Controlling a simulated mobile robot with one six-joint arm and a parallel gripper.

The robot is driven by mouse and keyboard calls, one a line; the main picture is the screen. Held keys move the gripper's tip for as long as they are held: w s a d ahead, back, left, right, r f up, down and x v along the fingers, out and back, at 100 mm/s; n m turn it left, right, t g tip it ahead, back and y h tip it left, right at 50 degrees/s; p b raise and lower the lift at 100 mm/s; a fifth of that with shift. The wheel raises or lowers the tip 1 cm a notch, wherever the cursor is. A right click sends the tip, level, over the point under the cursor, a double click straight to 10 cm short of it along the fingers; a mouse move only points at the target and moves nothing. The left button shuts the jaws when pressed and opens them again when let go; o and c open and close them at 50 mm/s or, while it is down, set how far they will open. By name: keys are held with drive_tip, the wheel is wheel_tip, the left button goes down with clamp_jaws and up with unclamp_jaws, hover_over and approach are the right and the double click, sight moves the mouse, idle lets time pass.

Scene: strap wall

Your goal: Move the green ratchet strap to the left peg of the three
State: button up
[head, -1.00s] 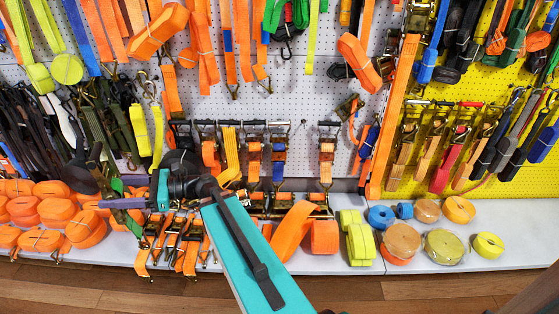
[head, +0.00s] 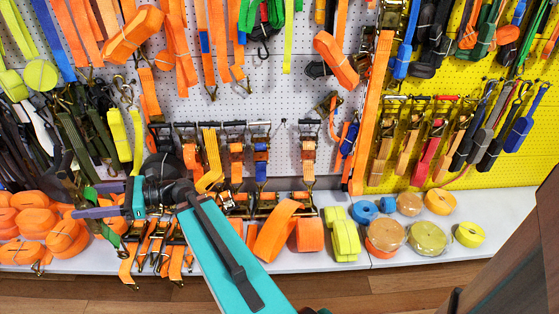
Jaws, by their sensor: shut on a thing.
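My gripper (head: 98,201), with purple fingers, is at the left, in front of the lower wall display. It is shut on the green ratchet strap (head: 109,239); a green piece shows by the fingers and another hangs below them with dark metal parts. Much of the strap is hidden by the fingers or blends into the clutter. A row of ratchet straps with orange and blue webbing (head: 236,152) hangs on the white pegboard to the right of my gripper. A gap lies between the blue one and the rightmost orange one (head: 308,155). I cannot tell which pegs are the three.
A white shelf (head: 300,262) below holds orange rolls (head: 38,222), yellow rolls (head: 344,238) and tape rolls (head: 386,238). A bright green strap bundle (head: 262,14) hangs at the top. Black and olive straps crowd the left. A brown panel (head: 510,255) stands close at the lower right.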

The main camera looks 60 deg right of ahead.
drive_tip(key=s+d+f+m+t+h+b, duration=0.1)
drive_tip(key=d+f+m+t+h+b, duration=0.3)
drive_tip(key=d, duration=0.8)
drive_tip(key=d+f+m+t+h+b, duration=0.1)
drive_tip(key=d+f+m+h+b, duration=0.15)
drive_tip(key=d+h, duration=0.6)
drive_tip(key=s+d+f+m+t+h+b, duration=0.1)
drive_tip(key=d+f+m+t+h+b, duration=0.3)
drive_tip(key=d, duration=1)
drive_tip(key=s+d+f+m+g+h+b, duration=0.2)
drive_tip(key=s+d, duration=0.4)
drive_tip(key=d, duration=0.3)
drive_tip(key=s+d+f+m+g+h+b, duration=0.1)
drive_tip(key=s+d+f+m+h+b, duration=0.1)
drive_tip(key=s+d, duration=0.5)
drive_tip(key=s+d+f+m+g+h+b, duration=0.2)
drive_tip(key=s+d+m+h+b, duration=0.2)
drive_tip(key=d, duration=0.8)
drive_tip(key=s+h+b, duration=0.2)
drive_tip(key=h, duration=0.1)
drive_tip(key=shift+s+d+f+g+h, duration=0.15)
drive_tip(key=shift+s+d+g+h, duration=0.15)
drive_tip(key=shift+s+h, duration=0.1)
drive_tip(key=shift+w+d, duration=0.2)
